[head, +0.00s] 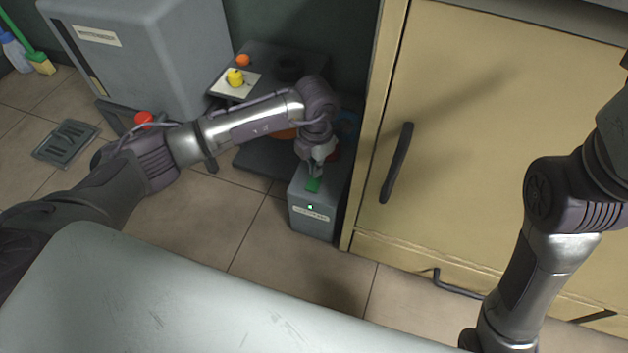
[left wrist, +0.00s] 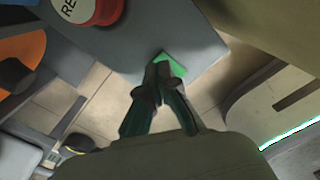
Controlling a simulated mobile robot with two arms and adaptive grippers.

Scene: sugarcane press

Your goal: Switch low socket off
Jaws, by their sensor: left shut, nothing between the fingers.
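The low socket is a small grey box (head: 312,218) on the floor beside the yellow cabinet, with a pale label and a small lit spot on its front. A green switch (head: 313,184) is on its top; it also shows in the left wrist view (left wrist: 174,64). My left gripper (head: 315,172) is shut and empty, pointing down at the green switch. In the left wrist view its fingertips (left wrist: 162,70) overlap the switch's near edge; I cannot tell whether they press it. A red button (left wrist: 98,8) with partly cut-off lettering is on the same grey top.
The yellow cabinet (head: 490,130) with a dark handle stands close to the right of the socket. Behind are a dark machine with a yellow knob (head: 235,77) and a large grey box (head: 140,50). A red knob (head: 143,118) shows at left. Tiled floor is open in front.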

